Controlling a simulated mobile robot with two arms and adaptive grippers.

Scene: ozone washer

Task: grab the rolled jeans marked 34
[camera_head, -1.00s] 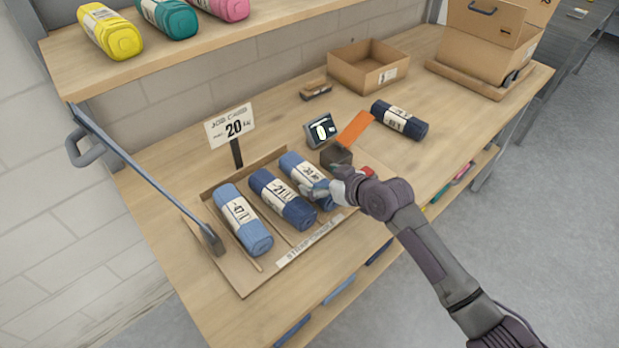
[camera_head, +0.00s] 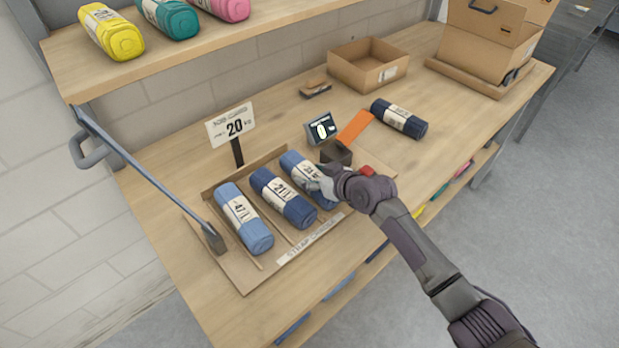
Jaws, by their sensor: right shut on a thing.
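Three rolled jeans lie side by side in a shallow cardboard tray (camera_head: 238,283) on the wooden table. The right-hand roll (camera_head: 294,162) is mid blue with a white label; its number is too small to read surely. My right gripper (camera_head: 322,184) is shut on the near end of this roll and hides part of it. The middle roll (camera_head: 297,210) is dark blue, and the left roll (camera_head: 255,235) is lighter blue. A further dark navy roll (camera_head: 413,127) lies apart at the right of the table. My left gripper is not in view.
A small dark box (camera_head: 338,153), a small display (camera_head: 320,128) and an orange strip (camera_head: 355,126) sit close behind my gripper. A "20" sign (camera_head: 231,126) stands behind the tray. An open carton (camera_head: 350,72) is at the back. Free tabletop lies right of the arm.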

